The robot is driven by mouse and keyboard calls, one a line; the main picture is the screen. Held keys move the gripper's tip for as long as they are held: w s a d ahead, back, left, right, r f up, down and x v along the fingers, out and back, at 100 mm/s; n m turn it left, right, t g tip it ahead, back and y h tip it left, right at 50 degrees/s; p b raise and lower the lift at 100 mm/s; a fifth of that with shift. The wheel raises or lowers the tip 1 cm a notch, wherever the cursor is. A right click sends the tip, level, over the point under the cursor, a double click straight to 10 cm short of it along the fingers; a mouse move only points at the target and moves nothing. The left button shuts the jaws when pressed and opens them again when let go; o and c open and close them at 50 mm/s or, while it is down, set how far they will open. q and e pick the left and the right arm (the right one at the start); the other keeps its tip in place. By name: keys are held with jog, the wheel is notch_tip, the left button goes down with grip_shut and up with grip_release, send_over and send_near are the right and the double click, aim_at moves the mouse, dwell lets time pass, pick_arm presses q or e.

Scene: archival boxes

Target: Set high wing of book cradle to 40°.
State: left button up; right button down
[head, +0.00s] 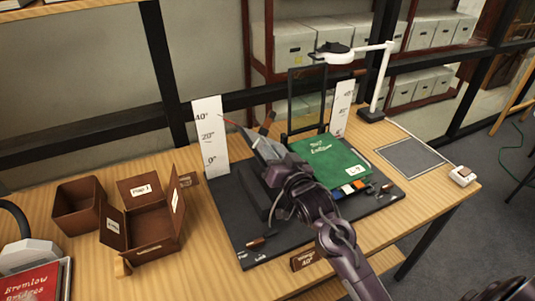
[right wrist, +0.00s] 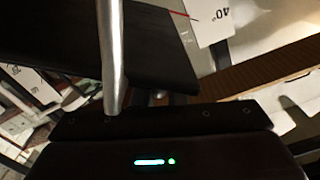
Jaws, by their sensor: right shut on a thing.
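The book cradle has a dark base board (head: 250,252) on the table. A green book (head: 330,160) lies on its right part. Its high wing shows as a tilted dark panel in the right wrist view (right wrist: 160,60); in the head view my arm mostly hides it. The white angle scale (head: 209,140), marked 0°, 20° and 40°, stands upright at the left. The red pointer (head: 232,122) has its tip close to the 40° mark; the right wrist view also shows the 40° card (right wrist: 212,18). My right gripper (head: 266,148) is shut on the high wing. My left gripper is out of view.
A small sign (head: 308,260) reading 40° stands at the front edge. Open brown boxes (head: 150,232) stand at the left. A second scale (head: 342,105), a white lamp (head: 375,48) and a grey mat (head: 411,157) are at the back and right. Small tools lie by the book.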

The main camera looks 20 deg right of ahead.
jog(key=shift+d+r, duration=0.15)
jog(key=shift+d, duration=0.1)
jog(key=c, duration=1.5)
grip_release()
jog(key=shift+d, duration=0.1)
jog(key=shift+s, duration=0.1)
jog(key=shift+s+f, duration=0.2)
jog(key=shift+s, duration=0.15)
jog(key=s+b, duration=0.2)
jog(key=s, duration=0.5)
jog(key=shift+d+r, duration=0.1)
